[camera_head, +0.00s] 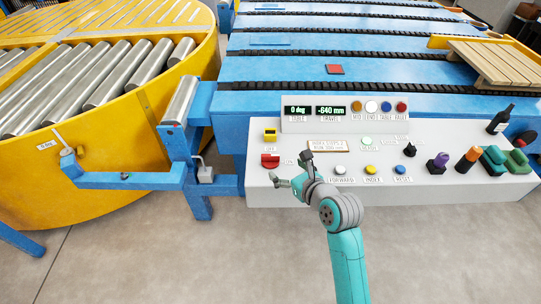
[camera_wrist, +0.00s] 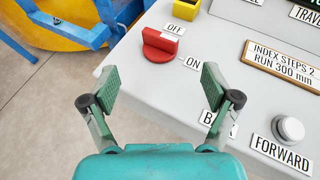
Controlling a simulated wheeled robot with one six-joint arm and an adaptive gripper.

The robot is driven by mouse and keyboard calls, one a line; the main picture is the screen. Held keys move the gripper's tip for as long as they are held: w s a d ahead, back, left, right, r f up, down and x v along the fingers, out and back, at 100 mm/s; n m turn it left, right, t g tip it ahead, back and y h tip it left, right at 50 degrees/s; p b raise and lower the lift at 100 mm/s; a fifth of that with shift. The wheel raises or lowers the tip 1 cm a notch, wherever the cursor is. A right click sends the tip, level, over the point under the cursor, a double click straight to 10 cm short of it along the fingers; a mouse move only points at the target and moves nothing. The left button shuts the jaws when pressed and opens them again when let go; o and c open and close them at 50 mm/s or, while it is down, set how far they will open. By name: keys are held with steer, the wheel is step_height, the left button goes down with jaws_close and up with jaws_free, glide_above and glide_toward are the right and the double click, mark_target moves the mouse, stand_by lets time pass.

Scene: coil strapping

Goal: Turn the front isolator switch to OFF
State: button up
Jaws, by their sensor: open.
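The red isolator switch (camera_head: 270,160) sits at the left end of the white control panel. In the wrist view the red switch (camera_wrist: 160,42) has its bar handle lying roughly left to right, its right end towards the ON label (camera_wrist: 192,63). The OFF label (camera_wrist: 174,28) is beyond the handle. My gripper (camera_head: 291,169) is open and empty, over the panel's front left part, just right of and nearer than the switch. In the wrist view the fingers of my gripper (camera_wrist: 160,74) are spread wide, with the switch ahead between them and apart from both.
A yellow block (camera_head: 270,134) stands behind the switch. White (camera_head: 340,169), yellow (camera_head: 371,170) and blue (camera_head: 400,169) buttons lie right of my gripper. A blue frame (camera_head: 185,150) and yellow turntable (camera_head: 110,130) stand left.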

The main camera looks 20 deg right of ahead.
mark_target(271, 157)
steer(key=shift+w, duration=0.5)
steer(key=x, duration=1)
steer(key=shift+f, duration=0.15)
steer(key=c, duration=1.2)
